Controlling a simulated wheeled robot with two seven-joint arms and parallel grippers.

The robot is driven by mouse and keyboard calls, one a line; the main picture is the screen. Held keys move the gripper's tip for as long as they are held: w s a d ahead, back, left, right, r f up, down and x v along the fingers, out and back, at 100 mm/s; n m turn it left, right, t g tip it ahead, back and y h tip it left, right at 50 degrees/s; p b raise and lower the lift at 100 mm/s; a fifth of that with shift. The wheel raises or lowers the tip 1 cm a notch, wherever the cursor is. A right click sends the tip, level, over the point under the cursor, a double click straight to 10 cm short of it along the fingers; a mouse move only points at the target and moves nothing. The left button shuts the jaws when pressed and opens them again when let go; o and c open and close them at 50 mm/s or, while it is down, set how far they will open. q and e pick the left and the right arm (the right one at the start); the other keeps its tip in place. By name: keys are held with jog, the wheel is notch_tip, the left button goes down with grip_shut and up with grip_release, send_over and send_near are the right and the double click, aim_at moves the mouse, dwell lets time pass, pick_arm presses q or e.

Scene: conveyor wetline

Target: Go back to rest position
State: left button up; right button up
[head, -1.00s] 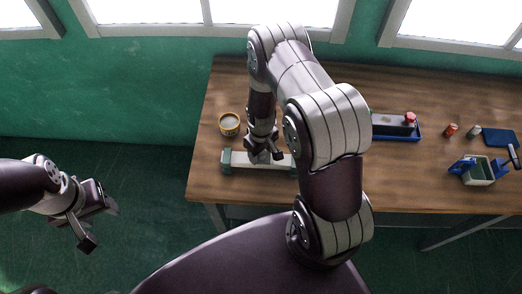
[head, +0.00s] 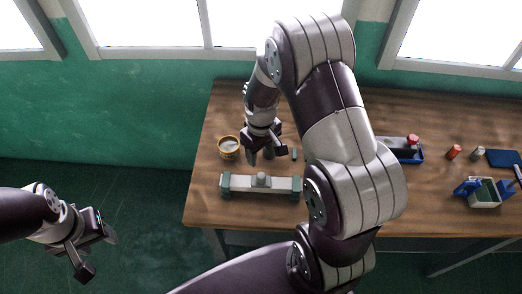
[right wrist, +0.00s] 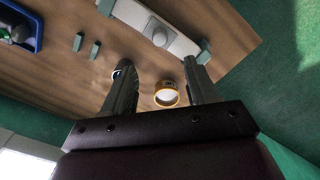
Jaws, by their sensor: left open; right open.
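My right gripper (head: 267,156) is open and empty above the left part of the wooden table, behind a pale bar fixture with green ends (head: 288,184) and a grey knob. The fixture (right wrist: 185,45) also shows in the right wrist view, beyond and apart from my open fingers (right wrist: 158,64). My left gripper (head: 97,254) is open and empty, hanging over the dark green floor left of the table. My right arm covers the middle of the table in the head view.
A yellow cup (head: 229,154) stands left of my right gripper. Small green pieces (head: 294,154) stand behind the fixture. A blue tray (head: 415,160), small bottles (head: 453,152) and a bin with blue-handled items (head: 485,198) are at the right. The front table strip is clear.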

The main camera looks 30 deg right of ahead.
jog(key=s+a+r+m+t+b, duration=0.1)
jog(key=s+a+r+m+b, duration=0.1)
jog(key=s+a+b, duration=0.3)
jog(key=s+r, duration=0.1)
jog(key=s, duration=0.2)
jog(key=shift+s+r, duration=0.35)
jog(key=shift+s, duration=0.05)
jog(key=shift+s+a, duration=0.15)
